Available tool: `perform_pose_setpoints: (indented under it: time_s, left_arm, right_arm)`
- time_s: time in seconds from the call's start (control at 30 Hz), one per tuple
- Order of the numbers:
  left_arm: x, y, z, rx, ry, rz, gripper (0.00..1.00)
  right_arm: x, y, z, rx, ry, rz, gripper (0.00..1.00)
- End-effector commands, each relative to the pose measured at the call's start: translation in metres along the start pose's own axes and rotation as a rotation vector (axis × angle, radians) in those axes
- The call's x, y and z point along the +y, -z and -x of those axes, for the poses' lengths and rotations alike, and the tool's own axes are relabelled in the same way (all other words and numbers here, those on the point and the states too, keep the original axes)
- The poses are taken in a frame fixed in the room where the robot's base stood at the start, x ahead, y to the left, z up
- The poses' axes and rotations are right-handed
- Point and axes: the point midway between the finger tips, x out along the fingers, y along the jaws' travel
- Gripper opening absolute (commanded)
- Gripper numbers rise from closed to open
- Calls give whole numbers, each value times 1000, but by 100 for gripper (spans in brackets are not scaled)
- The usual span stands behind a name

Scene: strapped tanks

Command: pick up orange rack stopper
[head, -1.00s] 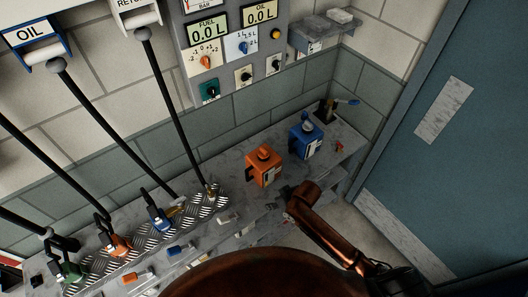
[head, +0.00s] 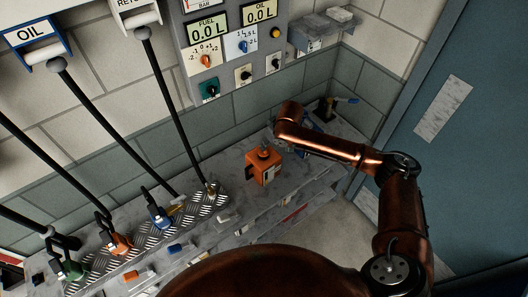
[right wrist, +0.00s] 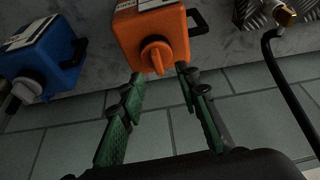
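My right gripper (right wrist: 159,76) is open and empty in the right wrist view, its two green fingers apart. Its fingertips are close to the orange knob-like cap (right wrist: 153,54) on the orange tank (right wrist: 143,22), and the cap lies between and just beyond them. Contact cannot be told. In the head view the orange tank (head: 263,172) stands upright on the grey bench, with my right wrist above and behind it. A small orange-ended piece (head: 138,276) lies on the front ledge at lower left. I cannot tell which orange part is the rack stopper. My left gripper is not in view.
A blue tank (right wrist: 42,56) stands beside the orange one, mostly hidden by my arm in the head view. Orange (head: 117,243) and blue (head: 158,214) nozzles stand on the metal tread plate. A blue piece (head: 180,248) lies on the ledge. The wall is close behind.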

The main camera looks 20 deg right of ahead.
Motion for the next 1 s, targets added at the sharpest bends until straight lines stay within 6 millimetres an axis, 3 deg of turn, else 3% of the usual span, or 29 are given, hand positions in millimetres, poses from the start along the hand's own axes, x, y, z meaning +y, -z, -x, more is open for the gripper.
perform_pose_setpoints:
  time_s: [0.17, 0.7, 1.0]
  left_arm:
    - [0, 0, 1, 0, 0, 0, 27]
    - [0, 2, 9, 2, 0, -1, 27]
    - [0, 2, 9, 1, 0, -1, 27]
  right_arm:
    - [8, 6, -5, -2, -8, -18, 30]
    - [6, 5, -69, 0, -9, -16, 30]
    - [6, 5, -72, 1, -9, -14, 29]
